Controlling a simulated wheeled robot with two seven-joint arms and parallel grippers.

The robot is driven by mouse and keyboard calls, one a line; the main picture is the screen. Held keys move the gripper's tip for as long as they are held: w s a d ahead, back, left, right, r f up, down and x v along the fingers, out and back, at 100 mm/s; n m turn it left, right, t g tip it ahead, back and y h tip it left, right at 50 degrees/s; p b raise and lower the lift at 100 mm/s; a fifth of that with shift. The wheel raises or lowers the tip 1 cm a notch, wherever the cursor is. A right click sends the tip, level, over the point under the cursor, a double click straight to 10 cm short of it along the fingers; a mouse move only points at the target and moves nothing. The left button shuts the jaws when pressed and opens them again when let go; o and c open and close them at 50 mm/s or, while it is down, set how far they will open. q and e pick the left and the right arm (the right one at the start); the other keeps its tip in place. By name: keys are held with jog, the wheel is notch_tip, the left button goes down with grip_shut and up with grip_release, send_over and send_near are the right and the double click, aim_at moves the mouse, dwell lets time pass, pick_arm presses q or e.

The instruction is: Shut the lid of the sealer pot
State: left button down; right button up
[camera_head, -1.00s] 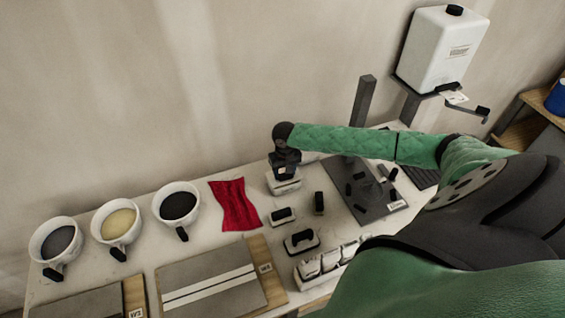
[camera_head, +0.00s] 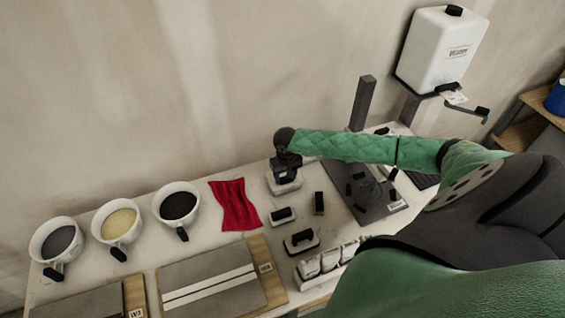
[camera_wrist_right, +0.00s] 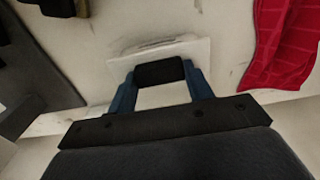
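The sealer pot appears to be the small white box (camera_head: 285,187) near the back middle of the bench, right of the red cloth. My right gripper (camera_head: 284,166) is directly over it, pointing down, and hides most of its top. In the right wrist view the blue fingers of my right gripper (camera_wrist_right: 160,78) stand at either end of a black bar-like grip (camera_wrist_right: 160,72) and seem to touch it. Under the grip lies a flat white surface (camera_wrist_right: 178,50), seemingly the lid. How far the lid is shut is hidden. My left gripper is not in view.
A red cloth (camera_head: 234,204) lies left of the pot. White cups (camera_head: 187,216) stand farther left. A grey post (camera_head: 362,103) and white dispenser (camera_head: 440,50) stand behind.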

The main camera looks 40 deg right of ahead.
jog(key=o, duration=0.3)
jog(key=shift+s+a+f, duration=0.2)
jog(key=shift+s+f, duration=0.2)
jog(key=shift+f, duration=0.1)
jog(key=shift+d, duration=0.1)
jog(key=shift+w+d+r, duration=0.1)
jog(key=shift+d+r, duration=0.05)
jog(key=shift+r, duration=0.4)
jog(key=shift+w+d+r, duration=0.1)
jog(key=shift+r, duration=0.45)
jog(key=shift+a+r, duration=0.15)
jog(key=shift+r, duration=1.15)
jog(key=shift+w+r, duration=0.1)
jog(key=shift+r, duration=1.75)
